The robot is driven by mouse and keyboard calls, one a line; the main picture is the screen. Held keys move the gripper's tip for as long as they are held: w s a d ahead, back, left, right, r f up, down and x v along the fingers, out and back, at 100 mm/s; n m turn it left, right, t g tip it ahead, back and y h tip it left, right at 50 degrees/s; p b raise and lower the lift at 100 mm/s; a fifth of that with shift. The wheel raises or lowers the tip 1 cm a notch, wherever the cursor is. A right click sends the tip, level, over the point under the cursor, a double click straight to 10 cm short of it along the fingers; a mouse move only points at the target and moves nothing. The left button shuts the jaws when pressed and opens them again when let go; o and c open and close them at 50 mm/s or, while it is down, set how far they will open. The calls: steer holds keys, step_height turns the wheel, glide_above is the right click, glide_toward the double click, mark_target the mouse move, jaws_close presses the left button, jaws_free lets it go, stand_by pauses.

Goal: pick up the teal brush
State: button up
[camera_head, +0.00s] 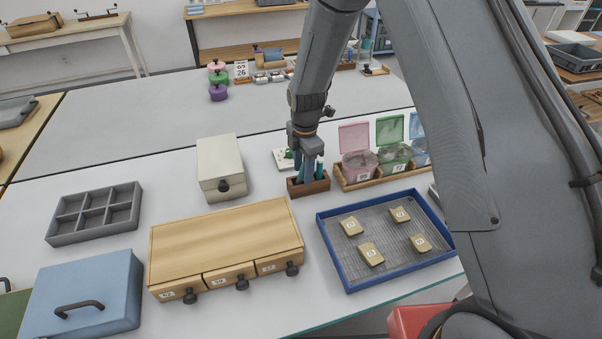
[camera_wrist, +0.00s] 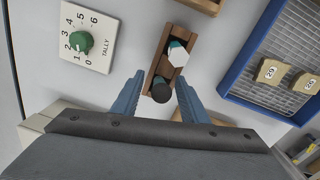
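A small brown wooden holder (camera_head: 300,190) stands on the table below my gripper (camera_head: 309,172). In the wrist view the holder (camera_wrist: 181,33) carries two upright items. One has a white hexagonal top with teal beside it (camera_wrist: 178,54). The other has a dark round top (camera_wrist: 161,92) with a little teal at its edge. I cannot tell for sure which is the teal brush. My gripper (camera_wrist: 157,96) is open, pointing down, with its blue fingers on either side of the dark-topped item and apart from it. In the head view the fingers partly hide the items.
A white tally dial plate (camera_wrist: 88,36) lies left of the holder in the wrist view. A rack with pink (camera_head: 357,165) and green (camera_head: 393,155) lidded boxes stands close on the right. A blue-rimmed tray (camera_head: 334,252) with tiles is in front. A cream box (camera_head: 220,160) stands left.

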jaws_close()
stand_by(0.3)
